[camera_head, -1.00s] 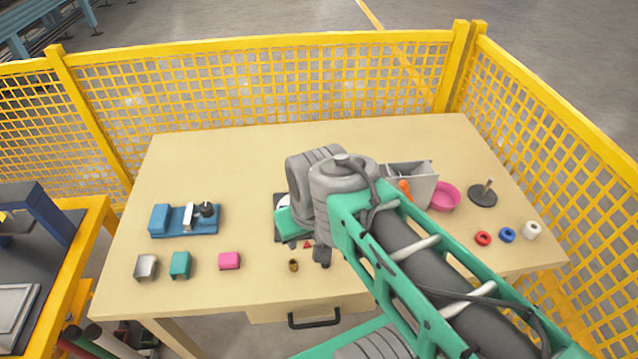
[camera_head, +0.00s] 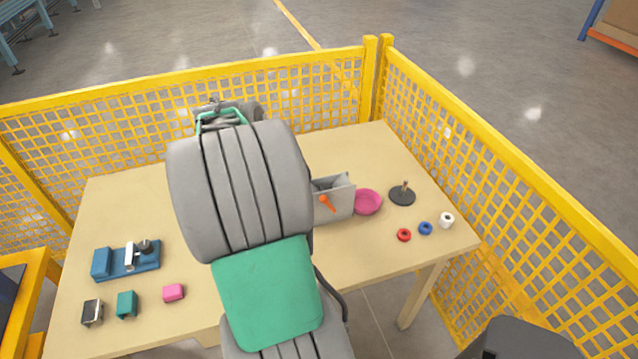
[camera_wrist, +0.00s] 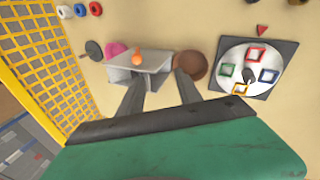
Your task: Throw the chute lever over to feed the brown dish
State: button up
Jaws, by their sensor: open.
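The grey chute box (camera_head: 338,208) stands on the table, with the orange lever (camera_head: 328,204) on its front face. In the head view the lever slants down to the right, toward the pink dish (camera_head: 367,202) beside the box. The wrist view shows the chute box (camera_wrist: 155,68), the lever (camera_wrist: 137,59) and the pink dish (camera_wrist: 115,48). The brown dish (camera_wrist: 191,64) is on the box's other side there; my arm hides it in the head view. My gripper (camera_wrist: 160,82) is open and empty, its fingers apart over the box's edge and the brown dish's side; contact is unclear.
A white disc (camera_wrist: 236,72) with coloured frames lies on a dark plate past the brown dish. A peg stand (camera_head: 402,195) and red, blue and white rings are right of the pink dish. A blue fixture (camera_head: 125,262) and small blocks sit at left. Yellow fencing (camera_head: 480,140) borders the table.

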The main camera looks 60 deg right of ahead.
aim_at(322, 197)
jog(key=shift+m+g, duration=0.3)
jog(key=shift+g, duration=0.2)
jog(key=s+d+f, duration=0.2)
jog(key=f, duration=0.1)
jog(key=s+d+f+p, duration=0.1)
jog(key=s+d+f, duration=0.2)
jog(key=shift+s+d, duration=0.15)
jog(key=shift+d, duration=0.1)
jog(key=shift+d+f, duration=0.2)
jog(key=shift+f, duration=0.4)
jog(key=shift+c, duration=0.4)
grip_shut()
